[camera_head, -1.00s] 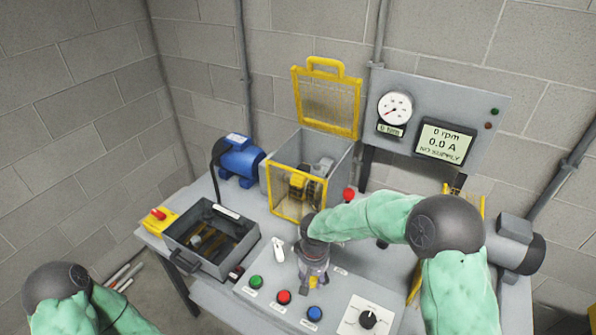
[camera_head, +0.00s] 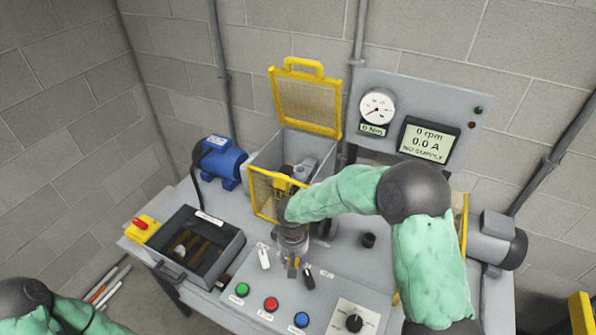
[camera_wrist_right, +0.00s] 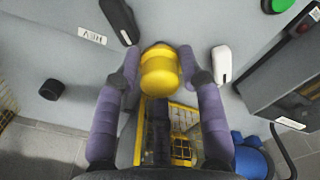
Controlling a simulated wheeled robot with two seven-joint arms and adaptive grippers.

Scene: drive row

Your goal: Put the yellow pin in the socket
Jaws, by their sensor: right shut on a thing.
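The yellow pin (camera_wrist_right: 160,72) is a rounded yellow piece between the two purple fingers of my right gripper (camera_wrist_right: 160,82) in the right wrist view. The gripper is shut on it. In the head view my right gripper (camera_head: 293,266) points down at the bench between the button panel and the yellow-framed guard box; the pin does not show clearly there. A short black round piece (camera_head: 369,240) stands on the bench to the right of the gripper, also in the wrist view (camera_wrist_right: 52,90); I cannot tell whether it is the socket. My left gripper is out of view.
A white lever (camera_head: 264,257) and a black lever (camera_head: 308,278) are close to the gripper. The guard box (camera_head: 270,198) has its mesh lid raised. A grey open tray (camera_head: 225,262), a blue motor (camera_head: 222,160) and several coloured buttons are around. Bench right of the gripper is fairly clear.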

